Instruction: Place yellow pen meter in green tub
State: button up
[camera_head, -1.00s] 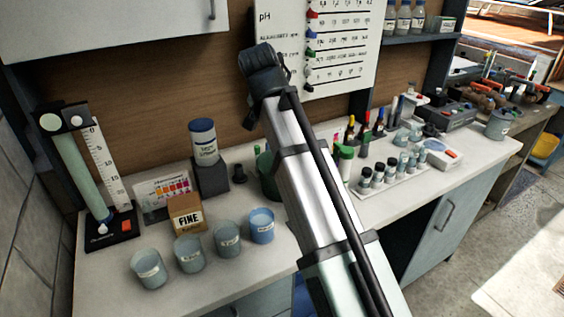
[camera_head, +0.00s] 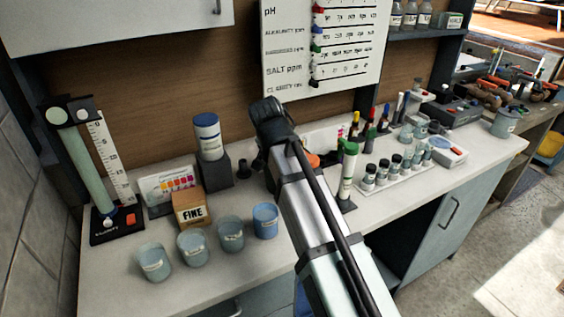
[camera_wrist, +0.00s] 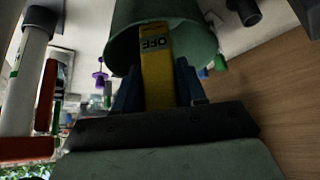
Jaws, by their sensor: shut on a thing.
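My gripper (camera_wrist: 158,92) shows in the wrist view with its blue fingers shut on the yellow pen meter (camera_wrist: 156,70), whose face reads "OFF". The green tub (camera_wrist: 125,22) is right beyond the fingers, and the meter overlaps its round mouth in the picture. I cannot tell how far the meter's end is inside the tub or whether it touches the wall. In the head view my arm hides the fingers, the meter and most or all of the tub.
In the head view, a green-capped bottle (camera_head: 347,172) stands right of my arm, near a rack of small jars (camera_head: 392,182). Left are several cups (camera_head: 230,236), a "FINE" box (camera_head: 190,209) and a blue-lidded container (camera_head: 208,137) on a dark block. The front bench strip is mostly clear.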

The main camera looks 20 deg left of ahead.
jog(key=shift+f, duration=1.7)
jog(key=shift+f, duration=0.1)
jog(key=o, duration=1.1)
jog(key=v, duration=1.2)
